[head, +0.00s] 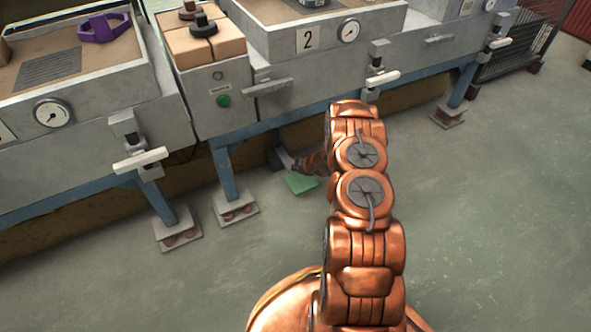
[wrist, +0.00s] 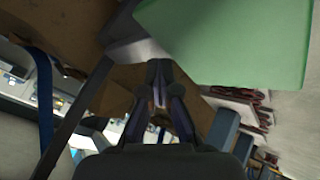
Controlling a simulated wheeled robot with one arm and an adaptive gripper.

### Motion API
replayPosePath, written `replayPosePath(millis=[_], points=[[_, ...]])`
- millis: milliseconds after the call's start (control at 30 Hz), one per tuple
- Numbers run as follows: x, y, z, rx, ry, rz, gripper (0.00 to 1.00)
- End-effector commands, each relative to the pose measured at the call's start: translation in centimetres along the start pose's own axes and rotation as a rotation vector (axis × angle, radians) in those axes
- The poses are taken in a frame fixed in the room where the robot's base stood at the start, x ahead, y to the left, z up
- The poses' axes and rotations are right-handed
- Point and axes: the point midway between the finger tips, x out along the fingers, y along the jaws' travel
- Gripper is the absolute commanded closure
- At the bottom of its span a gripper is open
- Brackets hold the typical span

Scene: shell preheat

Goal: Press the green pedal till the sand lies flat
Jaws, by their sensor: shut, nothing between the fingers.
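The green pedal (head: 300,184) sits low near the floor at the end of a dark lever, below the machine with the green button. It fills the upper right of the wrist view (wrist: 232,38), close to the camera. My gripper (wrist: 163,72) is shut and empty, its fingertips beside the grey lever (wrist: 135,52) and to the left of the pedal. I cannot tell whether they touch. In the head view my arm hides most of the gripper. Sand (head: 122,50) shows in the left tray around a grey grate and a purple part; its flatness is hard to judge.
Blue legs (head: 225,172) on footplates flank the pedal. White-handled clamps (head: 140,160) stick out at the front. The floor (head: 490,210) to the right is clear.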

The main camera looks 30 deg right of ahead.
Motion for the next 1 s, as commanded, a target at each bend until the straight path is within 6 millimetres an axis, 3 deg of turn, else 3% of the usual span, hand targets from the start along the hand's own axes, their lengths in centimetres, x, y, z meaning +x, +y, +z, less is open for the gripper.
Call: replayPosePath(millis=[1000], points=[[0.7,-0.61,0.59,0.001,-0.001,-0.001,1.0]])
